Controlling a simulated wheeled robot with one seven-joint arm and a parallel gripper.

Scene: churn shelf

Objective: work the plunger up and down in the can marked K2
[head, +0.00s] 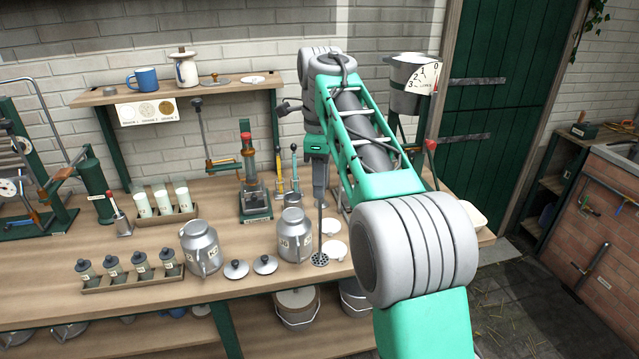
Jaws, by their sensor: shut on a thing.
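My gripper (320,190) is seen from behind, partly covered by my arm. It is shut on the rod of the plunger (320,258), which hangs upright with its dark perforated disc lowest. The disc shows just right of the right-hand metal can (293,228), outside it; I cannot tell whether it touches the bench. A second metal can (200,240) stands further left.
Two lids (236,269) lie on the bench (130,318) between the cans. White round dishes (335,250) lie right of the plunger. A rack of small dark-topped bottles (113,266) is at left. A green press stand (255,204) and a shelf (215,92) are behind.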

